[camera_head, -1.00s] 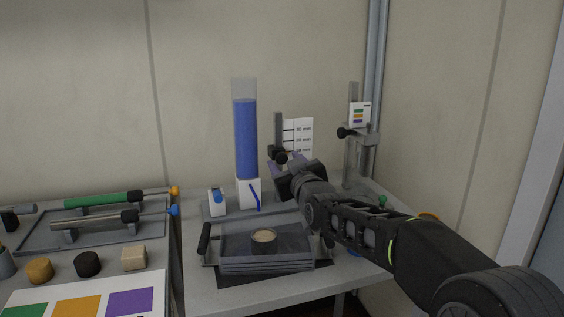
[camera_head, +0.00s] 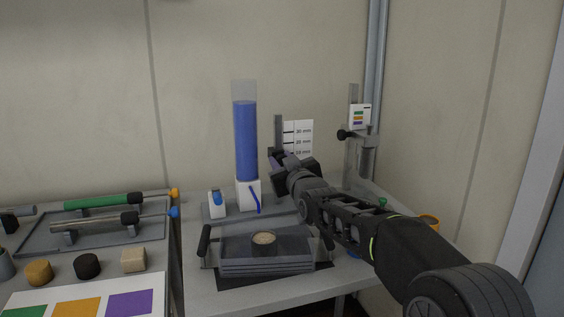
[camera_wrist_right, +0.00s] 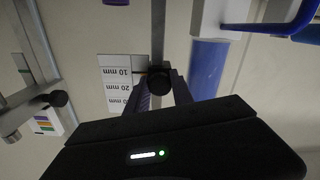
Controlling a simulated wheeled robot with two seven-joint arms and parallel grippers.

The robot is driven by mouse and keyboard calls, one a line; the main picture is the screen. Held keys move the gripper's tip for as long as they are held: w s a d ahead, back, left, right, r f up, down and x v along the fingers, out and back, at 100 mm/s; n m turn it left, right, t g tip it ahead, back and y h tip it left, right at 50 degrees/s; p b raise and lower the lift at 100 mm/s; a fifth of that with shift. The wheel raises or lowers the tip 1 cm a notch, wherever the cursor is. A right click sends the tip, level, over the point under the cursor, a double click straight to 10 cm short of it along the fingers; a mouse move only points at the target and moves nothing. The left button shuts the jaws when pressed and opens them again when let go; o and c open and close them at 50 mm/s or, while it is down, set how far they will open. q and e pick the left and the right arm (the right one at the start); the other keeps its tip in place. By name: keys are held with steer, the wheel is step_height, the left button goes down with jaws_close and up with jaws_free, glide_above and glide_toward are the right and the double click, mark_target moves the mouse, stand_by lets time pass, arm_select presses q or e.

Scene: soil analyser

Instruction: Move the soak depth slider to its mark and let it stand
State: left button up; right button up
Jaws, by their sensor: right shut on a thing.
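The soak depth slider is a dark upright rail (camera_head: 278,126) beside a white scale card (camera_head: 300,132) with mm labels, at the back of the bench. My right gripper (camera_head: 273,156) is at the slider and hides its knob in the head view. In the right wrist view, the gripper (camera_wrist_right: 160,88) is shut on the round black slider knob (camera_wrist_right: 157,80). The knob appears close to the 10 mm and 20 mm labels on the card (camera_wrist_right: 115,78); I cannot tell its exact reading. My left gripper is not in view.
A tall blue-filled column (camera_head: 246,140) stands just left of the slider. A second stand (camera_head: 353,150) with a clamp is to the right, beyond my arm. An orange cup (camera_head: 428,222) is at the right.

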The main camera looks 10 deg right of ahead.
jaws_close()
stand_by(0.8)
steer(key=shift+r+p, duration=0.85)
steer(key=shift+r, duration=0.75)
steer(key=o, duration=0.8)
jaws_free()
steer(key=shift+f, duration=0.1)
steer(key=shift+s, duration=0.1)
steer(key=shift+s+d+p, duration=0.15)
steer(key=shift+s+p, duration=0.05)
steer(key=shift+s, duration=1.7)
steer(key=shift+s+d+p, duration=0.1)
steer(key=shift+s+p, duration=0.1)
steer(key=shift+s, duration=1.7)
